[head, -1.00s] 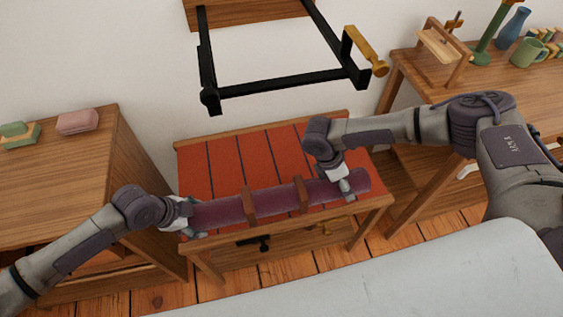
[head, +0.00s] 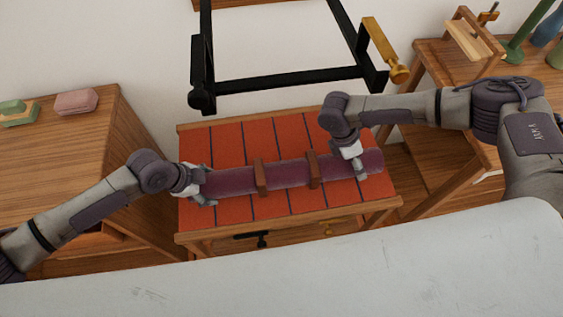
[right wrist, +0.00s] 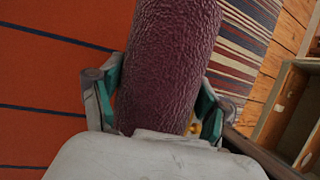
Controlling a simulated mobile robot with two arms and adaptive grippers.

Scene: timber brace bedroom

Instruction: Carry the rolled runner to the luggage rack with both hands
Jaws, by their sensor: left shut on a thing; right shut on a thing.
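The rolled runner (head: 287,174) is a purple-maroon roll with two brown straps, lying left to right over the luggage rack (head: 228,222), which has a red top with dark stripes. Whether the roll touches the top cannot be told. My left gripper (head: 201,190) is shut on the roll's left end. My right gripper (head: 357,166) is shut on the roll near its right end. In the right wrist view the roll (right wrist: 170,60) passes between the fingers of my right gripper (right wrist: 158,108), with the red top (right wrist: 45,85) to the left.
A wooden cabinet (head: 60,160) with pink and green blocks stands left. A black frame (head: 285,82) with a brass-coloured knob is on the wall above the rack. A wooden desk (head: 440,70) stands right. A pale surface (head: 300,265) fills the front. A striped rug (right wrist: 245,40) shows in the right wrist view.

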